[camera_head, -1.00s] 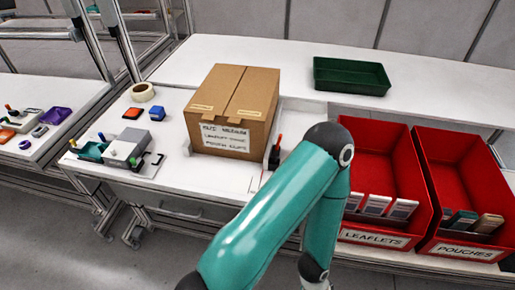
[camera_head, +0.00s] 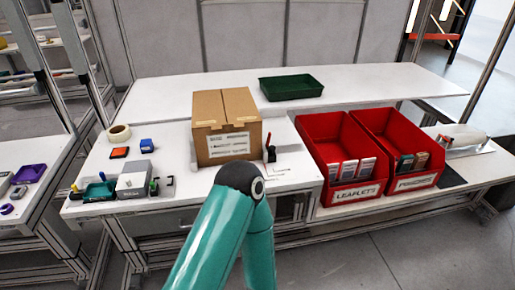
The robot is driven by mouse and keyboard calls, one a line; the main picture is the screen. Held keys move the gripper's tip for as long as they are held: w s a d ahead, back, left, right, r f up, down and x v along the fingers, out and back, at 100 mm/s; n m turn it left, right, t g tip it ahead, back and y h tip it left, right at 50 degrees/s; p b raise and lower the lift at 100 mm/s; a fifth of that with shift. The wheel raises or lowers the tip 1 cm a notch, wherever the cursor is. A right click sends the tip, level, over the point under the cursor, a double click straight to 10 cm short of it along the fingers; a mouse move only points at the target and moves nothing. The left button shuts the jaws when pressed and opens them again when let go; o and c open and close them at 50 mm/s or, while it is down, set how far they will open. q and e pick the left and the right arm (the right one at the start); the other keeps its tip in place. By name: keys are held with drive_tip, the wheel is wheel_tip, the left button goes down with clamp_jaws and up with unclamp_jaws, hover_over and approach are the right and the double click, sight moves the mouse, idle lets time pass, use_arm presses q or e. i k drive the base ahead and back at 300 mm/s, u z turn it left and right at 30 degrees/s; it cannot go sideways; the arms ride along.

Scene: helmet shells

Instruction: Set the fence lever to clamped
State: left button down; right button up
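A small lever with a red handle (camera_head: 268,141) stands roughly upright on a dark bracket at the right side of the cardboard box (camera_head: 226,110). I take it for the fence lever; its exact setting is too small to tell. The box is closed, has a white printed label on its front, and stands on the white bench (camera_head: 170,82). One of my teal arms rises from the bottom of the view in front of the bench, its elbow below the box. Neither gripper is in view.
Red bins of leaflets (camera_head: 330,150) and pouches (camera_head: 397,150) stand right of the lever. A green tray (camera_head: 291,86) is behind. A grey device (camera_head: 134,180), tape roll (camera_head: 119,133) and coloured blocks stand at the left. The bench front between device and lever is mostly clear.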

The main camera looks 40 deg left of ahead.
sight(269, 134)
drive_tip(key=u, duration=1.05)
drive_tip(key=i, duration=0.8)
drive_tip(key=u, duration=0.2)
